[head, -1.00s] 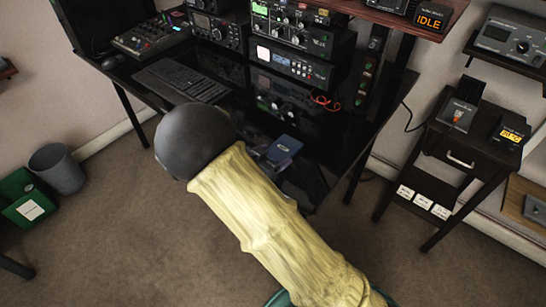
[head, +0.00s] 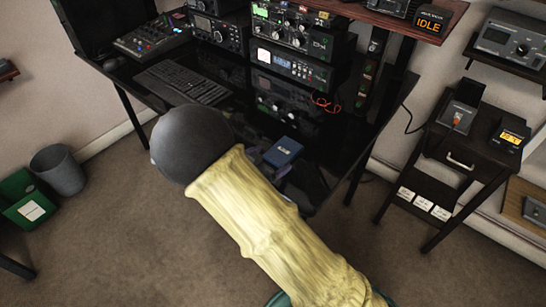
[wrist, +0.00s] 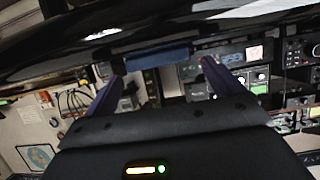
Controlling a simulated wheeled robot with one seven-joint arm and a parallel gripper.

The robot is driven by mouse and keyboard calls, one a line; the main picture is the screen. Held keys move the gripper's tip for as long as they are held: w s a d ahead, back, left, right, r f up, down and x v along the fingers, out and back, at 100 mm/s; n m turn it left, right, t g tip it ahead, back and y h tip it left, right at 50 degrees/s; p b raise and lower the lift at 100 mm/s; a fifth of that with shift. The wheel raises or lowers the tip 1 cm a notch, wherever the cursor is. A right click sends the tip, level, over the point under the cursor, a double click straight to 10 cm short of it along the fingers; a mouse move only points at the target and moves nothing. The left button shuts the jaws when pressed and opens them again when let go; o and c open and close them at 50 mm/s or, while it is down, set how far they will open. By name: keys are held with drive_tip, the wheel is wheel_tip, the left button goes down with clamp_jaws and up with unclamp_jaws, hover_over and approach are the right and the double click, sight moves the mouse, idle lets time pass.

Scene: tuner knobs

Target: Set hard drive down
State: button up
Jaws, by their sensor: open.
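The hard drive (head: 283,152) is a small dark blue box with a light label. It appears to rest on the glossy black desk (head: 225,125), near its front edge. In the wrist view the blue hard drive (wrist: 155,57) lies edge-on against the black desk surface, just beyond my fingertips. My gripper (wrist: 162,80) is open, its two purplish fingers apart with nothing between them. In the head view my arm's pale sleeve and dark round joint hide most of the gripper.
A keyboard (head: 183,82) lies left of the drive on the desk. Stacked radio units (head: 290,68) stand behind it, with a red cable (head: 326,103) beside them. A side table (head: 462,150) with small devices stands at the right. Bare desk surrounds the drive.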

drive_tip(key=p+v, duration=0.1)
drive_tip(key=v, duration=0.8)
drive_tip(key=shift+s+a+r, duration=0.2)
drive_tip(key=shift+s, duration=0.05)
drive_tip(key=w+d+y, duration=0.1)
drive_tip(key=w, duration=0.1)
drive_tip(key=w+d+r+n+y, duration=0.1)
drive_tip(key=w+y, duration=0.1)
drive_tip(key=w+d+r+y, duration=0.1)
drive_tip(key=w, duration=0.1)
drive_tip(key=shift+d+n+y, duration=0.2)
drive_tip(key=shift+n+y, duration=0.1)
drive_tip(key=s+d+r+n+g+y, duration=0.1)
drive_tip(key=s+d+n+g+y, duration=0.1)
drive_tip(key=s+d, duration=0.6)
drive_tip(key=s+d+r+n+g+y, duration=0.1)
drive_tip(key=s+d+n+g, duration=0.3)
drive_tip(key=d, duration=0.8)
drive_tip(key=s+g, duration=0.2)
drive_tip(key=s, duration=0.2)
drive_tip(key=shift+s+r+y, duration=0.25)
drive_tip(key=shift+r+y, duration=0.15)
